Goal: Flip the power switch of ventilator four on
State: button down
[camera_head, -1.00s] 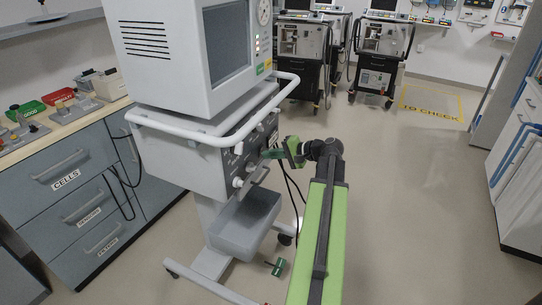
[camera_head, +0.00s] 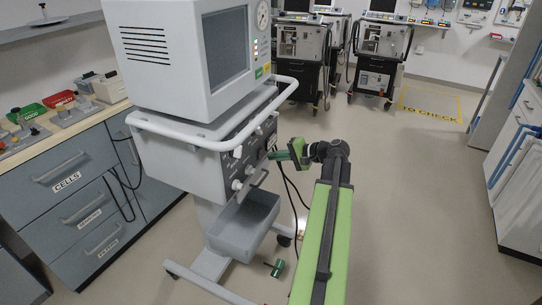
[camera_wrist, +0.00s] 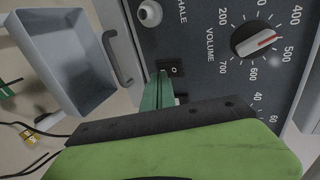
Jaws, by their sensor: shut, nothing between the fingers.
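The near ventilator (camera_head: 180,160) is a grey-white unit with a monitor on top and a dark control panel; I cannot read its number. In the wrist view, a small black rocker switch (camera_wrist: 175,69) sits on the panel (camera_wrist: 205,45), left of the volume dial. My gripper (camera_head: 272,156) is in front of the panel. Its green fingers (camera_wrist: 160,88) are shut and empty, with their tips beside the switch's left edge. I cannot tell whether they touch it. The switch shows a white mark, but its position is unclear.
A grey tray (camera_head: 240,228) hangs below the panel, and a white rail (camera_head: 215,140) runs around the unit. Black cables hang beside it. A green object (camera_head: 276,268) lies on the floor. Other ventilators (camera_head: 380,55) stand behind. The floor at right is clear.

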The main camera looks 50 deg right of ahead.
jog(key=s+d+r+p, duration=0.1)
jog(key=s+d, duration=0.2)
jog(key=s, duration=0.7)
jog(key=shift+s+d+r+p, duration=0.3)
jog(key=shift+s+d+p, duration=0.05)
jog(key=shift+s+p, duration=0.05)
